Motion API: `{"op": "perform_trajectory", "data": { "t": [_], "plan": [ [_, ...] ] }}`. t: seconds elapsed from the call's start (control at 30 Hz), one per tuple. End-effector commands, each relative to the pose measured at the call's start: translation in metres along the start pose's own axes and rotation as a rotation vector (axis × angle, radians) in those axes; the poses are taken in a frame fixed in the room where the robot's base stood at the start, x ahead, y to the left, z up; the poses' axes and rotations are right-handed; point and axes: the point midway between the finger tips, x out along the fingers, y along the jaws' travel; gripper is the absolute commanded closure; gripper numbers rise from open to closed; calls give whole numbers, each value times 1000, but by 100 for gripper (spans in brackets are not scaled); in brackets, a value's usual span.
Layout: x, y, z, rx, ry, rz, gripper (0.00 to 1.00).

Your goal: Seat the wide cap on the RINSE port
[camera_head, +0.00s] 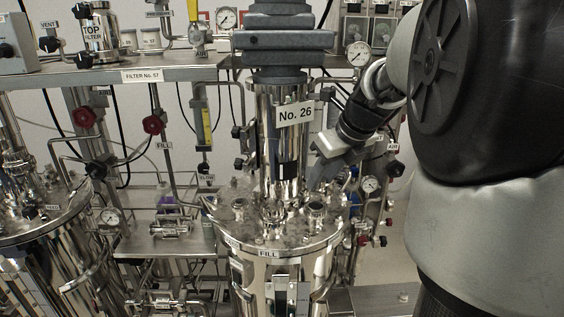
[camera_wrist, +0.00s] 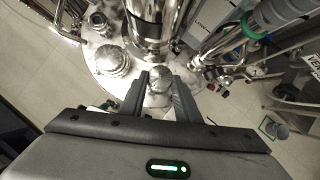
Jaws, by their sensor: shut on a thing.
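My gripper (camera_wrist: 161,92) is shut on a shiny rounded metal piece, apparently the wide cap (camera_wrist: 160,77), held between its two grey fingers. In the head view my gripper (camera_head: 318,180) reaches down from the right, close over the right side of the steel vessel lid (camera_head: 255,236). I cannot make out the cap there. An open-looking port (camera_head: 316,209) stands on the lid just below the gripper. I cannot read a RINSE label in either view, so I cannot tell which port it is. Whether the cap touches the lid is unclear.
A column marked No. 26 (camera_head: 294,114) rises from the lid, left of my gripper. A ringed port fitting (camera_wrist: 112,60) and a smaller fitting (camera_wrist: 98,20) stand on the lid. A gauge (camera_head: 370,184) and pipes crowd the right side. Another vessel (camera_head: 40,235) stands left.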

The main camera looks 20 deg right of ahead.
Motion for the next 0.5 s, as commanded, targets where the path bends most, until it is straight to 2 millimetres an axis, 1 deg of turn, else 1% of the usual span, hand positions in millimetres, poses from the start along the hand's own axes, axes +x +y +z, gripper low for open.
{"op": "perform_trajectory", "data": {
  "t": [0.17,0.3,0.37,0.5],
  "plan": [
    [22,0,-12,0,-1,0,97],
    [33,0,-18,0,-1,0,97],
    [29,0,-16,0,-1,-1,97],
    [29,0,-15,-1,-1,-1,97]
  ]
}}
